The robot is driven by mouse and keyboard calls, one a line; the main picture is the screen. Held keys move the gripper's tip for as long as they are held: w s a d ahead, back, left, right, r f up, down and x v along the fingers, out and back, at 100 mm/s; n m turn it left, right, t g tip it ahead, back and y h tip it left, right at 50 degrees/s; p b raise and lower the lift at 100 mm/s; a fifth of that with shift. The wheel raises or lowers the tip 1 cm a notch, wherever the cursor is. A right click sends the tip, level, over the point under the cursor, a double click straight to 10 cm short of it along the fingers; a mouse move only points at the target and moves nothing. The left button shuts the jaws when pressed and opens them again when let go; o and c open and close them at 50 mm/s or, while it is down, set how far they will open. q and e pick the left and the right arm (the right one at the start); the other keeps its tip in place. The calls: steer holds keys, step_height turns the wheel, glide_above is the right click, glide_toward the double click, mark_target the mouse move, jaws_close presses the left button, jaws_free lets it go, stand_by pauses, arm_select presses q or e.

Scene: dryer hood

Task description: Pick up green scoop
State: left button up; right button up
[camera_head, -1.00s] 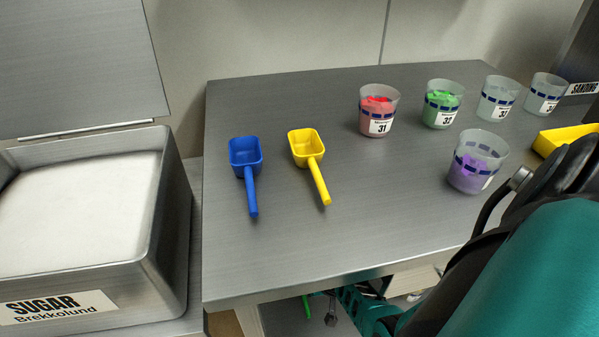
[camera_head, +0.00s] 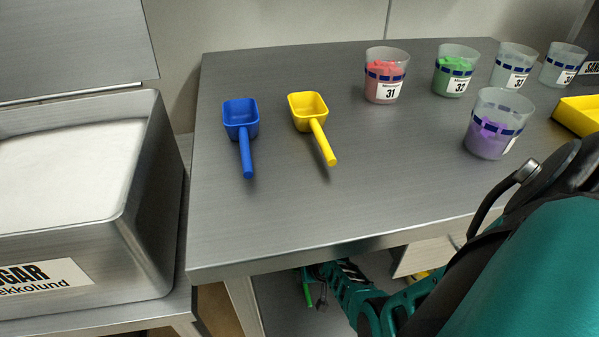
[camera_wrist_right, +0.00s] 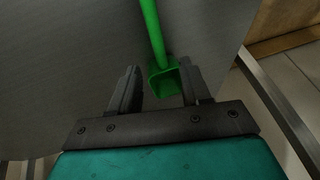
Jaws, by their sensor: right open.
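The green scoop shows in the right wrist view as a bright green handle (camera_wrist_right: 152,28) running up to the top edge and a small bowl (camera_wrist_right: 166,84). In the head view only a thin green piece (camera_head: 307,294) shows below the table's front edge. My right gripper (camera_wrist_right: 160,76) is open, with one finger on each side of the bowl's area. The bowl lies between or just beyond the fingertips; I cannot tell whether they touch. The gripper is under the tabletop and mostly hidden in the head view. My left gripper is not in view.
A blue scoop (camera_head: 242,120) and a yellow scoop (camera_head: 311,112) lie on the metal table (camera_head: 290,205). Several cups, including a red-filled one (camera_head: 385,78) and a purple-filled one (camera_head: 494,125), stand right. A sugar bin (camera_head: 145,200) is at left. The table's edge overhangs my right arm.

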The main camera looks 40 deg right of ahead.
steer(key=b+x, duration=0.4)
steer(key=shift+f+b, duration=0.15)
steer(key=shift+b, duration=0.2)
steer(key=shift+w+f+b, duration=0.25)
steer(key=shift+b, duration=0.1)
steer(key=shift+f, duration=0.1)
steer(key=shift+w, duration=0.1)
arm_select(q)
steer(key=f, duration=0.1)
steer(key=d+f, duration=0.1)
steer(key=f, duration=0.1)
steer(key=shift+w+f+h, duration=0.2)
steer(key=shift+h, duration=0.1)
arm_select(e)
jaws_close()
